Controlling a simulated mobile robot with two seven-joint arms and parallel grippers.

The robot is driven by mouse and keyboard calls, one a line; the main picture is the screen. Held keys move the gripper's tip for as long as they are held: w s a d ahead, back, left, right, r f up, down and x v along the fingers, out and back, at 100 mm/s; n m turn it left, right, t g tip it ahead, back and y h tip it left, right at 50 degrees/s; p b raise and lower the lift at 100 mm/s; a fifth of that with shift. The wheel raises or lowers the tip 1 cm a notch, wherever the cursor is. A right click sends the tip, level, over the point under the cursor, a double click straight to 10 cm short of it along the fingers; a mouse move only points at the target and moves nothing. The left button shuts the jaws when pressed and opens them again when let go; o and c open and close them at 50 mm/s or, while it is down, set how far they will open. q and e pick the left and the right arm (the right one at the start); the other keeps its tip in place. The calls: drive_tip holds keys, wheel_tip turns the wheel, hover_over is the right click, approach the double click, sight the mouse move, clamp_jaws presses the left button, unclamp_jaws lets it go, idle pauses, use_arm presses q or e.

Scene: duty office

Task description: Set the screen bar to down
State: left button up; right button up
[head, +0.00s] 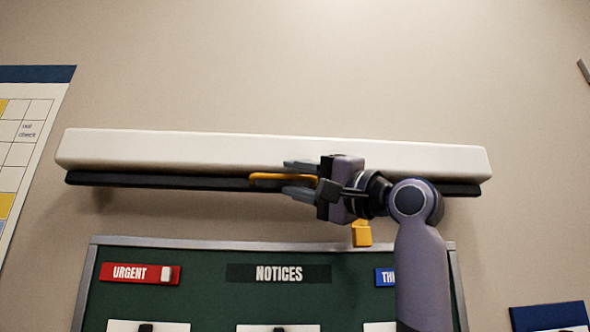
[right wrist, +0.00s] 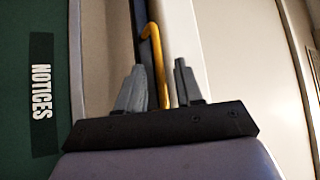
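A long white screen casing (head: 220,152) is fixed on the wall, with the dark screen bar (head: 150,181) close along its underside. A yellow handle (head: 270,176) sits on the bar. My right gripper (head: 300,179) is at the right end of this handle, one finger above it and one below. In the right wrist view the yellow handle (right wrist: 155,50) runs between the two spread fingers (right wrist: 159,66), with gaps showing, so the gripper is open around it. The gripper and wrist hide part of the bar. My left gripper is not in view.
A green notice board (head: 210,290) with a grey frame hangs below the bar, carrying labels and papers. A yellow block (head: 362,234) shows at its top edge, beside my arm. A wall chart (head: 25,130) hangs at left. The wall above the casing is clear.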

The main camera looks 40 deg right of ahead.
drive_tip(key=shift+w+a+r, duration=0.1)
drive_tip(key=shift+w+a, duration=0.05)
drive_tip(key=shift+w, duration=0.2)
clamp_jaws()
drive_tip(key=shift+s, duration=0.1)
